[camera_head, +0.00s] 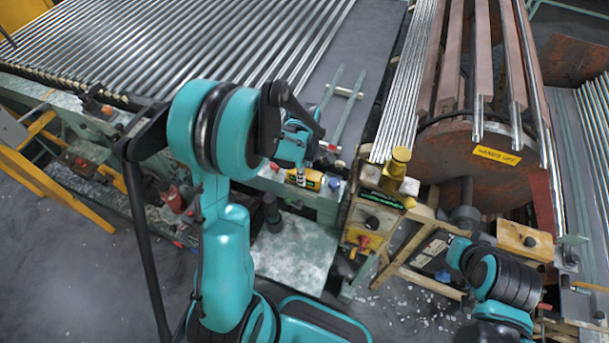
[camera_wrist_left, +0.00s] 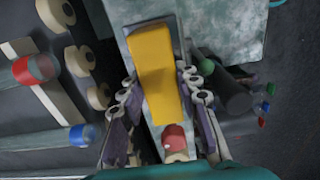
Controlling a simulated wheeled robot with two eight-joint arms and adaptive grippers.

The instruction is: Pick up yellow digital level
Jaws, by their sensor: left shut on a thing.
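The yellow digital level (camera_wrist_left: 155,65) is a long yellow block in the left wrist view, lying between the two fingers of my left gripper (camera_wrist_left: 160,112). The gripper is shut on it near its lower end. In the head view a small yellow piece of the level (camera_head: 304,179) shows just below my left wrist, at the edge of the green bench. My left arm hides much of the gripper there. I cannot tell whether the level is clear of the surface. My right arm shows at the lower right, but its gripper does not.
A green machine bench (camera_head: 310,246) lies around the level. A red cap (camera_wrist_left: 174,136) and a dark cylinder (camera_wrist_left: 232,95) are close to the gripper. A large rusty drum (camera_head: 465,165) stands right.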

